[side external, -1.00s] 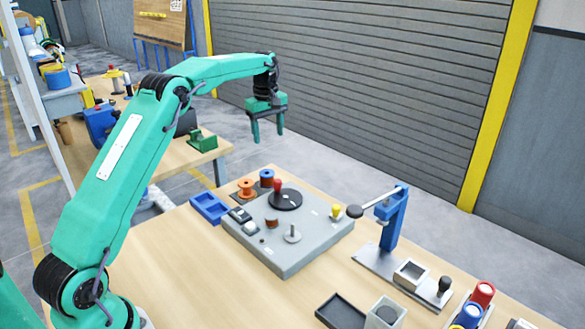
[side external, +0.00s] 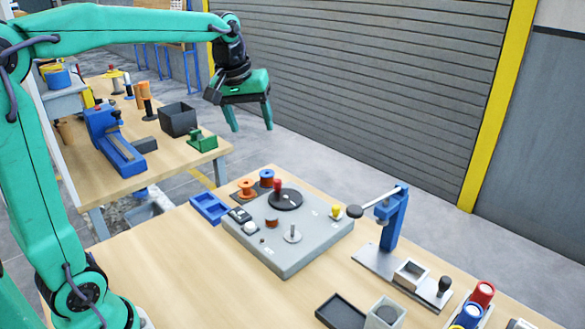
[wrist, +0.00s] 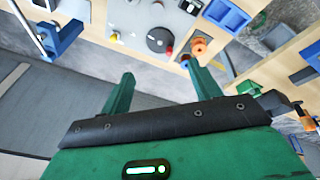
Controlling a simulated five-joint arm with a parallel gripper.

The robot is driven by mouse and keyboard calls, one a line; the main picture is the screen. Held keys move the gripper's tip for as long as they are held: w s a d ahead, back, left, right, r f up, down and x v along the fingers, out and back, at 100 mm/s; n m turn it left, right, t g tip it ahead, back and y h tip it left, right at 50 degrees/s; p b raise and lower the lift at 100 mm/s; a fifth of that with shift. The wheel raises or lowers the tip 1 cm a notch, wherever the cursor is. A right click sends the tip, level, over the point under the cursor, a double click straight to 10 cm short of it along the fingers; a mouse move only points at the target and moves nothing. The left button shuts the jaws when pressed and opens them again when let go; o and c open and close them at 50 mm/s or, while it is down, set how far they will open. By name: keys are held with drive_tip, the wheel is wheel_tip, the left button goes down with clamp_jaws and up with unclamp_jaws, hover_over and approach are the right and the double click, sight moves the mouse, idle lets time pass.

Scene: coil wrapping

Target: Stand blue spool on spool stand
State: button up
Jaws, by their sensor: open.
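The blue spool (side external: 267,177), with a copper-coloured winding, looks upright at the back left of the grey coil winder. It is beside the orange spool (side external: 246,186). A dark flat plate (side external: 236,197) that looks like the spool stand shows under the orange spool; I cannot tell whether the blue spool rests on it. My gripper (side external: 250,122) is open and empty, well above the spools and apart from them. In the wrist view, the open fingers (wrist: 160,78) point towards the bench, and the blue spool (wrist: 185,59) shows small, partly hidden, near the right finger.
The grey winder (side external: 310,242) has a dark disc with a red knob (side external: 277,186) close to the blue spool. A blue tray (side external: 209,208) lies to its left. A blue lever press (side external: 390,220) and coloured cylinders stand to the right. The front left of the bench is clear.

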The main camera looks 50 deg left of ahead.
drive_tip(key=s+d+f+m, duration=0.2)
drive_tip(key=s, duration=0.4)
drive_tip(key=s+d+f+m+t, duration=0.1)
drive_tip(key=s+d+f+m, duration=0.1)
drive_tip(key=s, duration=0.4)
drive_tip(key=s+d+f+m+t, duration=0.1)
drive_tip(key=s+d+f+m, duration=0.1)
drive_tip(key=s, duration=0.5)
drive_tip(key=shift+d+f+m+h, duration=0.3)
drive_tip(key=shift+d+m, duration=0.15)
drive_tip(key=shift+m, duration=0.35)
